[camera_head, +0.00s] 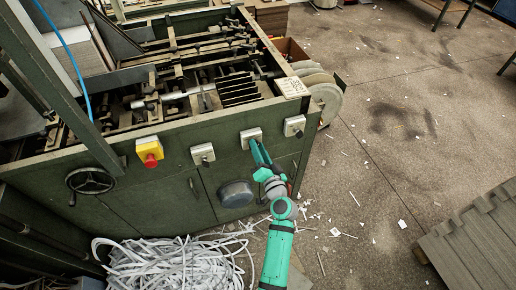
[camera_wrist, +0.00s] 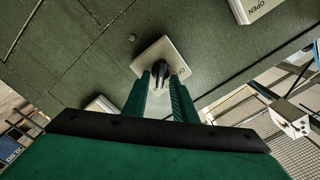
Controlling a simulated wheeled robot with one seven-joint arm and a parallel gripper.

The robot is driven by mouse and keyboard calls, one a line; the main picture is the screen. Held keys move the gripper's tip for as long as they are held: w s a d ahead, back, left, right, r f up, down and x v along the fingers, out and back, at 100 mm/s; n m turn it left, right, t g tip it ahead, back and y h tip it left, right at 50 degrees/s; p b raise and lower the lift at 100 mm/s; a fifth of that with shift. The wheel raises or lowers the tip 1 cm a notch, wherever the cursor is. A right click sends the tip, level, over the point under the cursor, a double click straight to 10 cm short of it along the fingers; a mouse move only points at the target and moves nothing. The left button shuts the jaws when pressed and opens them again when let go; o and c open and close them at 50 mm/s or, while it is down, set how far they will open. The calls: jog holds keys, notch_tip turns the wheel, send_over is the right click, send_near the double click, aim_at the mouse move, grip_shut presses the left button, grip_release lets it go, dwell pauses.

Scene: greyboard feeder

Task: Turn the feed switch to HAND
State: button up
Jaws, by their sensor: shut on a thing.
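The feed switch, taken to be the pale square plate (camera_head: 251,134) on the green machine's front panel, has my gripper (camera_head: 258,148) right at it. In the wrist view its plate (camera_wrist: 150,52) carries a black knob (camera_wrist: 160,71). My green fingers (camera_wrist: 161,84) stand on either side of the knob, closed on it. The plate's lettering is too small and partly covered to read, so I cannot tell which position the knob points to.
On the same panel are a yellow box with a red button (camera_head: 150,150), a pale switch plate (camera_head: 203,154) to the left and another (camera_head: 295,125) to the right. A handwheel (camera_head: 90,181) sits left. Paper strips (camera_head: 180,265) heap on the floor below.

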jog(key=shift+f, duration=0.1)
jog(key=o, duration=0.6)
jog(key=shift+o, duration=0.2)
jog(key=shift+s, duration=0.1)
jog(key=v, duration=1)
jog(key=shift+s+d, duration=0.15)
jog(key=shift+s, duration=0.2)
jog(key=s+f+g+h, duration=0.1)
jog(key=s+f+h, duration=0.3)
jog(key=s, duration=0.5)
jog(key=s+f+g+h, duration=0.1)
jog(key=s+f, duration=0.4)
jog(key=s, duration=0.5)
jog(key=s+a+r+n, duration=0.2)
jog(key=s+r, duration=0.3)
jog(key=s, duration=0.4)
jog(key=s+a+r+n, duration=0.2)
jog(key=s+r, duration=0.3)
jog(key=s, duration=0.4)
jog(key=shift+s+a+r+n+h, duration=0.2)
jog(key=shift+n+h, duration=0.1)
jog(key=shift+n, duration=0.5)
